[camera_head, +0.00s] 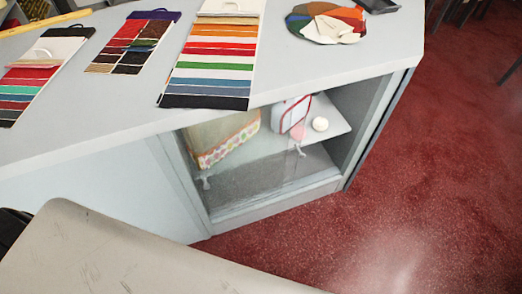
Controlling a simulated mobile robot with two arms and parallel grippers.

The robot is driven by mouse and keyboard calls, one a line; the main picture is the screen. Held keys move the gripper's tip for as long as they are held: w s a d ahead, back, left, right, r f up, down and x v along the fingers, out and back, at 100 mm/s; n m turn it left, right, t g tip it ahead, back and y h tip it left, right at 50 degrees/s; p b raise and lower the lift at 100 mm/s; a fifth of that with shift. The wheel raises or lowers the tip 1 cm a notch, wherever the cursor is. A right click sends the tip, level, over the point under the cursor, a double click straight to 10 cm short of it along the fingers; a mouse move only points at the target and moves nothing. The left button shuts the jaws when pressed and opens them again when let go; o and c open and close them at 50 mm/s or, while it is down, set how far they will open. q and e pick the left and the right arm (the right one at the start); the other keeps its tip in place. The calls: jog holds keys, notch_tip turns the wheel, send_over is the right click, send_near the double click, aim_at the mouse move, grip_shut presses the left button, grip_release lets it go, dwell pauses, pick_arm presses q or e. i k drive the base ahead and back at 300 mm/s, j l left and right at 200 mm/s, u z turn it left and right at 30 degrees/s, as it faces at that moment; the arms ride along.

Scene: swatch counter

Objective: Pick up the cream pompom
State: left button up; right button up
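A small round cream pompom (320,124) sits on a pale shelf (335,134) inside the open-fronted part of the counter cabinet. It is near the right end of the shelf, just right of a white case with red trim (291,114). It looks unobstructed from the front. Neither of my grippers is in view.
A clear pane seems to cover the left part of the opening, before a patterned box (226,141). The cabinet's right side wall (378,115) is close to the pompom. Striped swatch cards (213,66) and a fanned swatch pile (328,22) lie on the grey counter (130,105). Red floor (430,190) is clear at right.

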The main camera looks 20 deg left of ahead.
aim_at(321, 124)
jog(key=i+l, duration=0.7)
jog(key=l, duration=0.15)
